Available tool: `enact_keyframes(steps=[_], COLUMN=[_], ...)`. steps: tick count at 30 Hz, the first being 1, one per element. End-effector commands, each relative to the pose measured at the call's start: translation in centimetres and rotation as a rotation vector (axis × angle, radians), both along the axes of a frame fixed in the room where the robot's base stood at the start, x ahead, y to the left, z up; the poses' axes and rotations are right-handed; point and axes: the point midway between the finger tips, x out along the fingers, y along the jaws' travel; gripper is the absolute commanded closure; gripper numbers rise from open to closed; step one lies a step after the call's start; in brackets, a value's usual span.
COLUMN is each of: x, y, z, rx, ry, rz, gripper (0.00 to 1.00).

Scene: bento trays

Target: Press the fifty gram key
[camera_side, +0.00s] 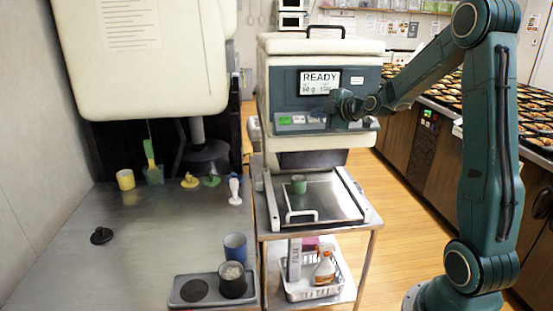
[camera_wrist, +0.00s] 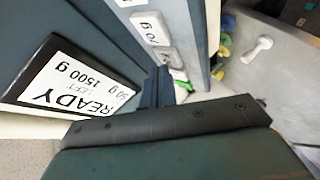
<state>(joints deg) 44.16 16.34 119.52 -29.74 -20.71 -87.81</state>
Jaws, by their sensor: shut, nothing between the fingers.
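The dispenser's key row shows below its screen in the side view, with a green key (camera_side: 284,120) at the left and pale keys (camera_side: 315,118) to its right. In the wrist view a pale key (camera_wrist: 150,28) carries a partly legible label with "0 g"; I cannot tell which key is the fifty gram one. The screen (camera_side: 320,82) reads READY and 50 g; in the wrist view the screen (camera_wrist: 78,85) also shows LEFT 1500 g. My gripper (camera_side: 331,108) is shut and empty, close to the panel at the row's right; its fingers (camera_wrist: 157,85) hide part of the row. Contact cannot be told.
The steel bench (camera_side: 130,250) at left holds a blue cup (camera_side: 235,247), a dark cup and small tools. A wire basket (camera_side: 315,290) sits on the lower shelf.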

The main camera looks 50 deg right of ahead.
Motion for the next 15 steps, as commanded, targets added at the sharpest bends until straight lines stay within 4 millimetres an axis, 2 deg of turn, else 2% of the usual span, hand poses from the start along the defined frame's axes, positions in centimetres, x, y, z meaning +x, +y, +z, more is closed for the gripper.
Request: enact_keyframes(steps=[15], x=[-0.31], y=[0.33], z=[0.76], rx=[-0.001], ry=[-0.001], rz=[0.001], gripper=[1.0])
